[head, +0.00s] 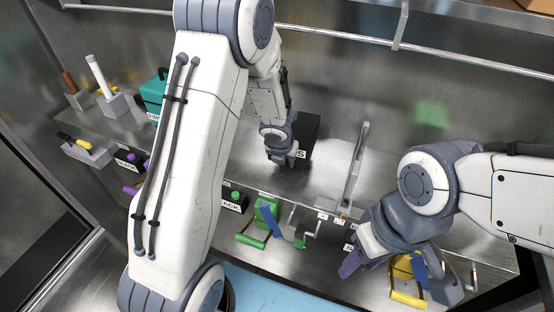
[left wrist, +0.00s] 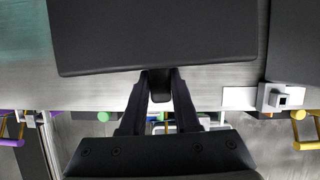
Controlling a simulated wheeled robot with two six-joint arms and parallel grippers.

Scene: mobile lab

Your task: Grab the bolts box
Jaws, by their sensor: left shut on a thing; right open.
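A black box (head: 309,130) stands on the metal shelf at the back, its white label mostly hidden, with only a final "S" showing. My left gripper (head: 284,157) is at its front face. In the left wrist view the dark box (left wrist: 155,35) fills the top middle, and my left gripper (left wrist: 160,82) is shut on a small black tab at its lower edge. Whether the box touches the shelf cannot be told. My right gripper (head: 354,260) is open and empty, low at the shelf's front edge, away from the box.
A grey upright bracket (head: 355,165) stands just right of the box. A teal box (head: 153,90) and grey holders (head: 112,104) stand at the left. A metal rail runs above.

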